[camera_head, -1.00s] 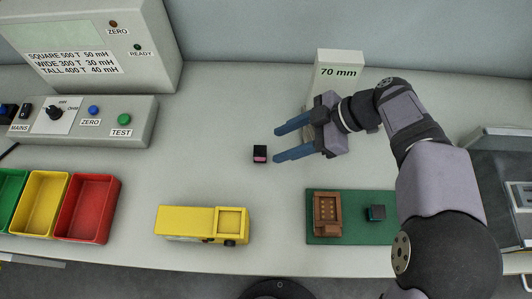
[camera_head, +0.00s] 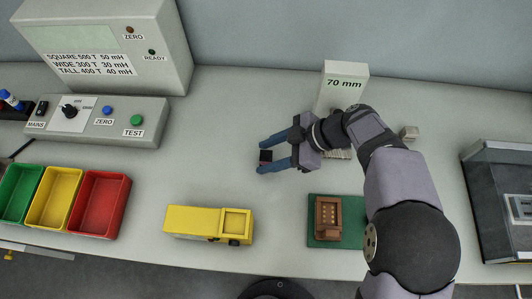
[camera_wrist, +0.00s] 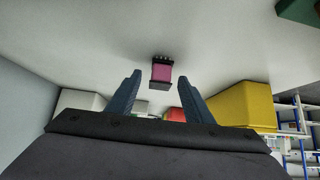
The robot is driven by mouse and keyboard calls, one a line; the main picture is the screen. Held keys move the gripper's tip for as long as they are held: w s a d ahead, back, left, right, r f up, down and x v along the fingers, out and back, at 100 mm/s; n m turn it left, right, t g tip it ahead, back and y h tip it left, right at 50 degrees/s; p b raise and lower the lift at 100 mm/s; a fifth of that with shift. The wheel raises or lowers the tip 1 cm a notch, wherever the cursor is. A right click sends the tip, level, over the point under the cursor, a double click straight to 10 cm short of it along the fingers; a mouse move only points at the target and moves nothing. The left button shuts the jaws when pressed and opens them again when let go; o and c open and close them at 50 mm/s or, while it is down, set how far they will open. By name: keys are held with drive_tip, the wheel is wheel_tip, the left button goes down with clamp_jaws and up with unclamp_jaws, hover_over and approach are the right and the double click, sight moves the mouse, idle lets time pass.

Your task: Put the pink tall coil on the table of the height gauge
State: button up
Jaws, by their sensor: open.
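The pink tall coil (camera_head: 265,156), a small piece with dark ends, stands on the worktop. In the wrist view the coil (camera_wrist: 161,74) shows its pink side, with a row of small pins on one dark end. My gripper (camera_head: 264,155) is open, and its two blue fingers lie on either side of the coil in the head view. In the wrist view the coil appears between and just beyond the fingertips (camera_wrist: 160,82). The height gauge, a pale block marked 70 mm (camera_head: 343,86), stands behind my gripper. Its lower part and table are partly hidden by my arm.
A yellow truck-shaped block (camera_head: 190,221) lies in front of the coil. A green board (camera_head: 320,237) carries a brown socket block (camera_head: 328,215). Red (camera_head: 98,205), yellow and green bins stand left. A tester with buttons (camera_head: 115,120) is behind them. The worktop between is clear.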

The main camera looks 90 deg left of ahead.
sight(267, 156)
drive_tip(key=shift+s+f, duration=0.35)
drive_tip(key=shift+f, duration=0.05)
clamp_jaws()
drive_tip(key=shift+r, duration=0.2)
wheel_tip(267, 156, up, 10)
drive_tip(key=b, duration=0.2)
drive_tip(key=shift+w+f+b, duration=0.1)
drive_tip(key=shift+f+b, duration=0.05)
drive_tip(key=shift+b, duration=0.2)
